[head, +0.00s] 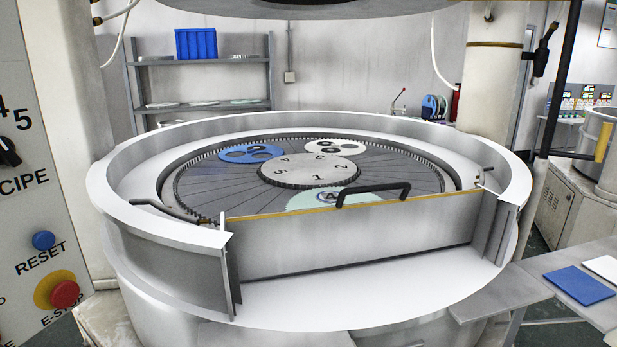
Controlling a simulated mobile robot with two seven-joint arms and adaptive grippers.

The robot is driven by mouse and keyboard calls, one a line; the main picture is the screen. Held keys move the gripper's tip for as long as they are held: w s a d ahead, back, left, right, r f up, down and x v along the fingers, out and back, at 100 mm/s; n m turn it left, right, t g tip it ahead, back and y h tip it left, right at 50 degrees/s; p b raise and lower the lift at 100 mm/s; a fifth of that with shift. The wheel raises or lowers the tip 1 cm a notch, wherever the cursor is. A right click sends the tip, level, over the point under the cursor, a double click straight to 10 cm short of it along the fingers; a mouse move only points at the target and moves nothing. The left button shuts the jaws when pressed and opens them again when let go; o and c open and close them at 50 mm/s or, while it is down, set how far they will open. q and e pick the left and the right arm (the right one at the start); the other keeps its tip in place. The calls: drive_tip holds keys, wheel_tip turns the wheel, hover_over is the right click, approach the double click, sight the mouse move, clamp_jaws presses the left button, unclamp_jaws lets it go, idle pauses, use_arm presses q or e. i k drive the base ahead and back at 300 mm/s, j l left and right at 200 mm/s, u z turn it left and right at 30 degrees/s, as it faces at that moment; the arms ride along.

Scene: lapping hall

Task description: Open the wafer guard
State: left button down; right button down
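The wafer guard (355,240) is a flat grey metal panel across the front opening of the round white basin (130,205). It stands upright between slotted posts at its left and right ends, with a yellowish top edge. A black bar handle (372,189) is fixed at its top, right of the middle. The guard partly hides the pale green disc (310,200) behind it. Neither of my grippers is in view.
Inside the basin, a numbered hub (309,170), a blue carrier (250,153) and a white carrier (335,147) lie on the plate. A control panel (40,200) stands left. A side table (545,275) holds a blue pad (579,285) at right. The ledge (360,290) before the guard is clear.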

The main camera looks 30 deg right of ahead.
sight(271, 246)
drive_tip(key=z, duration=1.25)
drive_tip(key=l, duration=1.1)
drive_tip(key=k, duration=0.05)
